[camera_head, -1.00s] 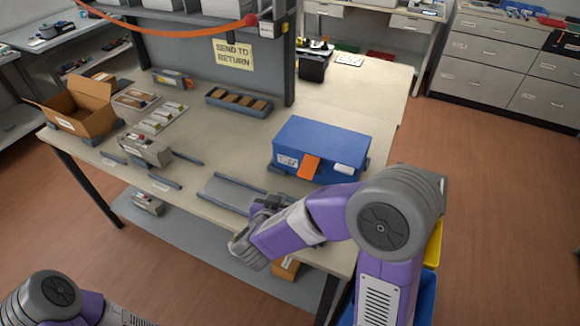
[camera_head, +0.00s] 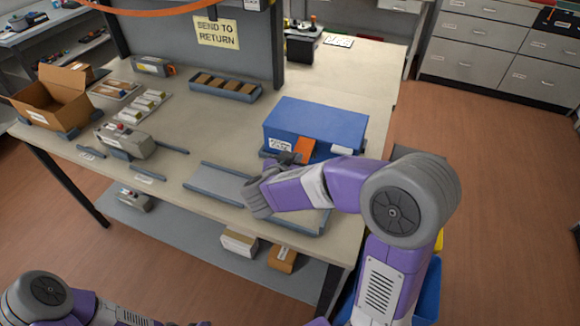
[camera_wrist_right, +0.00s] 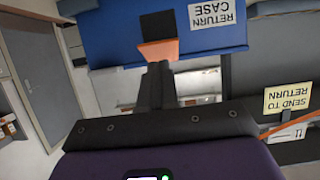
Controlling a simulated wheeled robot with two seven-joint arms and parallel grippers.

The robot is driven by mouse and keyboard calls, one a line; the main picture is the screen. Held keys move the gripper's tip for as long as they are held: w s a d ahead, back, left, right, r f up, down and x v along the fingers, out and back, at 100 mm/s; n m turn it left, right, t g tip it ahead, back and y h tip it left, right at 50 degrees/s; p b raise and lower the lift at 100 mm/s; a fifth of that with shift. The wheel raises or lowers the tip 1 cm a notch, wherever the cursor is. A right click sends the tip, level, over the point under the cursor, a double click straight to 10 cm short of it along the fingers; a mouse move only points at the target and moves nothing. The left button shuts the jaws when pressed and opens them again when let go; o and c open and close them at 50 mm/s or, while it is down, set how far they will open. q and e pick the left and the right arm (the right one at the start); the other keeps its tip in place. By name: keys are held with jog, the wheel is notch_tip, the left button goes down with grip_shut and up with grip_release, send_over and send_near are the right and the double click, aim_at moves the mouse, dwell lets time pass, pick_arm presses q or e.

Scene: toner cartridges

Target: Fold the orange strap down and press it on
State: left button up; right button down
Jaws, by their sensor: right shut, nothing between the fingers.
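The blue case (camera_head: 318,120) stands on the workbench, and its front fills the top of the right wrist view (camera_wrist_right: 110,30), upside down. The orange strap (camera_head: 306,147) hangs at its front edge; in the right wrist view the strap (camera_wrist_right: 158,48) stands out beside a dark square patch (camera_wrist_right: 158,24) on the case front. My right gripper (camera_head: 291,158) is shut and empty, just in front of the strap. In the right wrist view its fingertips (camera_wrist_right: 159,68) meet the strap's edge; I cannot tell if they touch. My left gripper is out of view.
A grey tray (camera_head: 220,180) with raised rails lies left of my right forearm. A grey cartridge (camera_head: 128,140), an open cardboard box (camera_head: 55,100) and a blue-grey bin (camera_head: 225,88) stand farther left. A grey upright panel (camera_head: 190,45) rises behind. The bench's middle is clear.

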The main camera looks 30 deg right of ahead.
jog(key=shift+w+d+f+b, duration=0.15)
jog(key=shift+f, duration=0.3)
jog(key=shift+w+d+f+b, duration=0.1)
jog(key=shift+w+f+b, duration=0.05)
jog(key=shift+f, duration=0.25)
jog(key=shift+f+p, duration=0.55)
jog(key=shift+w+d+f+p, duration=0.2)
jog(key=shift+f+p, duration=0.15)
jog(key=shift+f, duration=0.3)
jog(key=shift+w+d+f+p, duration=0.2)
jog(key=shift+f+p, duration=0.2)
jog(key=shift+f, duration=0.25)
jog(key=shift+w+d+f+p, duration=0.1)
jog(key=shift+d+f+p, duration=0.2)
jog(key=shift+f, duration=0.35)
jog(key=shift+a+r, duration=0.1)
